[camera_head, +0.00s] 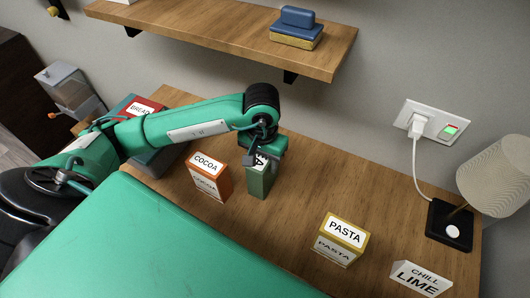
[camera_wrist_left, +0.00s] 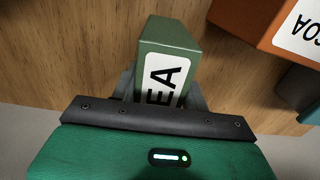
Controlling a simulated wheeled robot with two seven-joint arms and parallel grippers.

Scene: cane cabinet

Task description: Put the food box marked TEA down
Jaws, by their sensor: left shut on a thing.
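The green food box marked TEA (camera_head: 258,182) is upright at the cabinet top, right of the orange COCOA box. My left gripper (camera_head: 262,160) is shut on its upper part and covers much of its label. In the left wrist view the TEA box (camera_wrist_left: 168,38) sits between the fingers of my left gripper (camera_wrist_left: 165,85), with "EA" readable. I cannot tell whether its base touches the wood. My right gripper is not in view.
The COCOA box (camera_head: 209,178) stands close on the left. The PASTA box (camera_head: 341,240), CHILI LIME box (camera_head: 420,279) and lamp (camera_head: 495,180) are to the right. Bare wood (camera_head: 305,190) lies between TEA and PASTA. A wall shelf (camera_head: 220,35) hangs above.

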